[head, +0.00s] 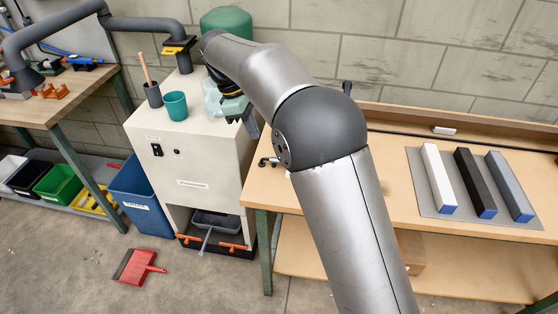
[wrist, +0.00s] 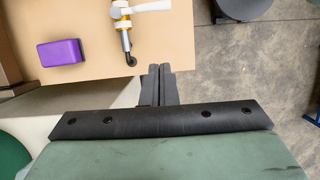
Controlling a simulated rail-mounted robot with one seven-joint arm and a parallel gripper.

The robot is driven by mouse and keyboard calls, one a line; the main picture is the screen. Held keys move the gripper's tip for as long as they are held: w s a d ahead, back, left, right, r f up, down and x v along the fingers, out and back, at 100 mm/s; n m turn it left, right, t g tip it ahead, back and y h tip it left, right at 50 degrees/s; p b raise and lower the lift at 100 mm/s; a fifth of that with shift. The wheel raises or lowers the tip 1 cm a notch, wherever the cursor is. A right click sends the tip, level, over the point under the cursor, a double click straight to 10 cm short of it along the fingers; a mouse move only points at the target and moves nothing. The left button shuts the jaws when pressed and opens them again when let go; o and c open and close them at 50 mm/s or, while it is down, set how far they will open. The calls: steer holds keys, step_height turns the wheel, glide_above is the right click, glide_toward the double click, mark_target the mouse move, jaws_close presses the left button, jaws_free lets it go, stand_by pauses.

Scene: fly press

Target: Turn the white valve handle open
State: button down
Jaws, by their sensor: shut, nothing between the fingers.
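The white valve handle (wrist: 152,7) shows at the top of the wrist view, lying roughly sideways, with its top cut off by the picture edge. It joins a yellow-and-silver valve body (wrist: 124,27), whose dark outlet end (wrist: 131,60) points toward my gripper. My gripper (wrist: 158,72) is shut, with its two dark fingers together and empty. The fingertips are to the right of the outlet end, apart from the handle in the picture. In the head view my arm hides the handle, and my gripper is mostly hidden beside the white cabinet.
A purple block (wrist: 61,53) lies on the wooden bench (wrist: 85,18) left of the valve. The white cabinet (head: 183,150) carries a teal cup (head: 175,105). Several bars (head: 439,178) lie on a grey mat at the right. Bare floor (wrist: 245,65) shows beyond the bench edge.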

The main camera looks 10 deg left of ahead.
steer(key=shift+a+f, duration=0.15)
steer(key=shift+d+f+p, duration=0.2)
steer(key=shift+d+f, duration=0.95)
steer(key=shift+f, duration=0.55)
steer(key=shift+d+f+p, duration=0.2)
steer(key=shift+d+f, duration=0.95)
steer(key=shift+f, duration=0.5)
steer(key=shift+d+f+p, duration=0.2)
steer(key=shift+d+f, duration=0.95)
steer(key=shift+f, duration=0.55)
